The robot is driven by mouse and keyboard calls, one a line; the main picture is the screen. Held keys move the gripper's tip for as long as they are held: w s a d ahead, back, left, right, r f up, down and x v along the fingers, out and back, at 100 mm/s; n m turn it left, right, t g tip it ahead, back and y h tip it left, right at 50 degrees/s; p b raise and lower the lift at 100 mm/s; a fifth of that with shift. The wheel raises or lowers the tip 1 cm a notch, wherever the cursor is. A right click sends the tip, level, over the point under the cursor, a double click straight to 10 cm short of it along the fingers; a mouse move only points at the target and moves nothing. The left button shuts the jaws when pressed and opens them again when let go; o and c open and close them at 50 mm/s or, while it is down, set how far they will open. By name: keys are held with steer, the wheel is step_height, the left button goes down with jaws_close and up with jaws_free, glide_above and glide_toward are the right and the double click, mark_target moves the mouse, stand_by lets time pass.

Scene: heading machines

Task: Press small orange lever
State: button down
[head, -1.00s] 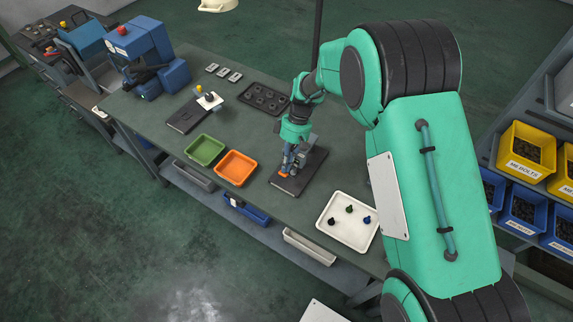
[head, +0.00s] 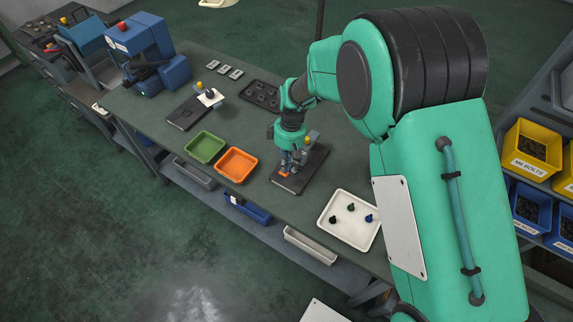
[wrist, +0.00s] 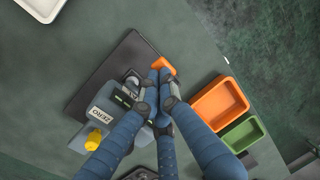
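The small orange lever (wrist: 163,65) sticks out at the end of a grey device (wrist: 105,112) on a dark base plate (wrist: 105,68). The device has a white label and a yellow knob (wrist: 97,139). In the head view the lever (head: 285,174) shows at the near side of the base plate. My gripper (wrist: 158,72) has its blue fingers brought together, with the tips right beside the lever. Whether they touch it I cannot tell. The fingers hide part of the device. In the head view my gripper (head: 289,168) points down over the plate.
An orange tray (head: 237,166) and a green tray (head: 205,148) stand left of the device. A white tray (head: 349,220) with small dark knobs lies to the right. A second device with a yellow knob (head: 199,83) and a black tray (head: 262,95) are farther back.

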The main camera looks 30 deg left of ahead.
steer(key=shift+s+f+t+b, duration=0.45)
steer(key=shift+t+b, duration=0.4)
steer(key=shift+t, duration=0.25)
steer(key=shift+s+f+t+b, duration=0.3)
steer(key=shift+f+t+b, duration=0.1)
steer(key=shift+t+b, duration=0.6)
steer(key=shift+w+r+p, duration=0.1)
steer(key=shift+w+p, duration=0.05)
steer(key=shift+p, duration=0.15)
steer(key=shift+w+r, duration=0.25)
steer(key=shift+w, duration=0.4)
steer(key=shift+r+p, duration=0.15)
steer(key=shift+p, duration=0.15)
steer(key=s+p+v, duration=0.1)
steer(key=s+v, duration=0.2)
steer(key=v, duration=1)
steer(key=shift+f+p, duration=0.2)
steer(key=shift+p, duration=0.2)
steer(key=shift+s, duration=0.1)
